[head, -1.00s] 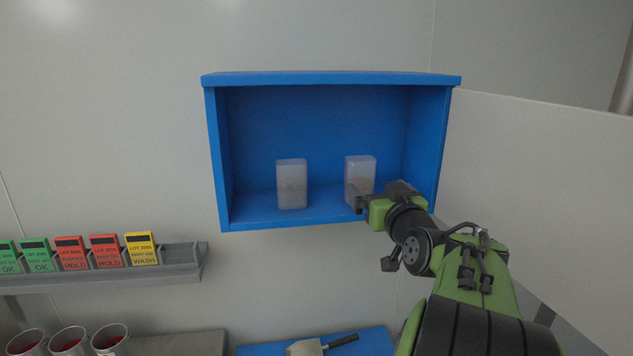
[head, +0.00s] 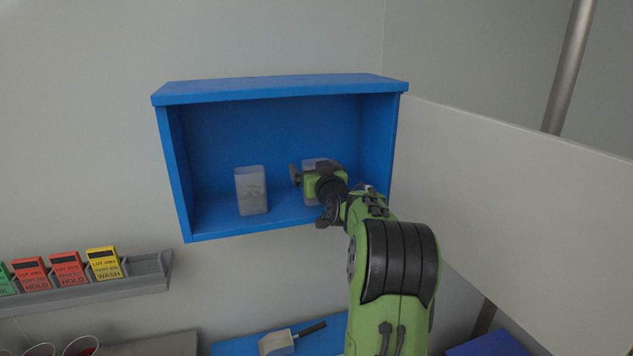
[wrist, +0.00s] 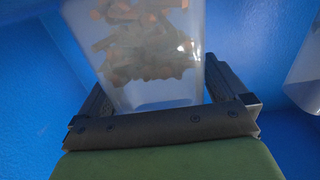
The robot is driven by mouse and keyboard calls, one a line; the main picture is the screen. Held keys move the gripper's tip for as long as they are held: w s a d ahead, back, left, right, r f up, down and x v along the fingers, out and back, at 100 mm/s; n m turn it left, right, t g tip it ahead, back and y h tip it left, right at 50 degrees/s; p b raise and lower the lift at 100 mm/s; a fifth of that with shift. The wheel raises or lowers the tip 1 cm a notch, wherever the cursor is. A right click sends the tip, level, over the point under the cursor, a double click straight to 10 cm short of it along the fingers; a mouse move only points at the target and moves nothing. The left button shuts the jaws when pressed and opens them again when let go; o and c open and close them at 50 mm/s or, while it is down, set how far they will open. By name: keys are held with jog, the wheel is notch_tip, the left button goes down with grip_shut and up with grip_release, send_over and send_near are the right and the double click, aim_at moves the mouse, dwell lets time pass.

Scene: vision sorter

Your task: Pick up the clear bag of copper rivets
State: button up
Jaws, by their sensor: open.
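A clear bag holding copper-brown pieces (wrist: 150,55) stands between my gripper's two spread fingers (wrist: 157,88) in the wrist view. A gap shows beside at least the right finger. In the head view my gripper (head: 305,180) is inside the blue cabinet, in front of the right-hand clear bag (head: 313,163) and hiding most of it. A second clear bag (head: 251,191) stands upright to the left on the cabinet floor. Its contents look greyish and hard to make out. Another clear bag edge (wrist: 306,80) shows at the wrist view's right side.
The blue cabinet (head: 280,88) has side walls, a top and an open front. A pale panel (head: 520,190) stands to its right. Below left is a grey rack (head: 148,264) with coloured cards. A scoop (head: 278,343) lies below on a blue surface.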

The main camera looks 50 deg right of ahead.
jog(key=shift+s+a, duration=0.1)
jog(key=shift+s, duration=0.05)
jog(key=c, duration=1.2)
